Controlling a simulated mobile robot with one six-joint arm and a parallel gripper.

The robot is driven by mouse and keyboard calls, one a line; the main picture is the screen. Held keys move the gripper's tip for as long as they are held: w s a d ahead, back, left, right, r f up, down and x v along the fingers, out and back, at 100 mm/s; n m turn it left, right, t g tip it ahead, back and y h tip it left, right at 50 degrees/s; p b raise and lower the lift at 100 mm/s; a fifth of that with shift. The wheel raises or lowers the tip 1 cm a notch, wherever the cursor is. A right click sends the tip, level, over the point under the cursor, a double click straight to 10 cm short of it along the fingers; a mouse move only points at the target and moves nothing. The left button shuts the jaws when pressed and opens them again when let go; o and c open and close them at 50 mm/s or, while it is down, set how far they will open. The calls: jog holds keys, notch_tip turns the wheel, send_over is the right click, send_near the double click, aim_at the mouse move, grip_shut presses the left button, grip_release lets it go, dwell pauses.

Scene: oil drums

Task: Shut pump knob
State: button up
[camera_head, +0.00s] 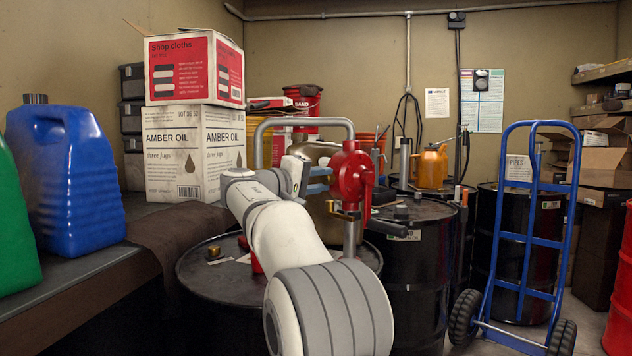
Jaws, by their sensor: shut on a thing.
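A red hand pump (351,173) with a grey bent pipe stands over the black drum (200,267) in the middle of the view. My gripper (322,180) is at the pump's left side, with its fingers pointing right against it. It is shut on a small part there, which looks to be the pump knob. The knob itself is mostly hidden by the fingers and the pump body. A brass-coloured fitting with a dark end (345,213) sticks out below the pump. My white and grey arm hides part of the drum top.
Blue (68,180) and green (14,222) jugs stand on the bench at left, with stacked boxes (193,150) behind. More black drums (415,270) stand to the right, one bearing an orange can (430,167). A blue hand truck (525,230) stands at right.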

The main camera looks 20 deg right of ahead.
jog(key=o, duration=1)
jog(key=shift+a, duration=0.1)
jog(key=p+v, duration=0.1)
jog(key=v, duration=0.6)
jog(key=shift+s+a, duration=0.1)
jog(key=shift+a, duration=0.25)
jog(key=shift+r, duration=0.1)
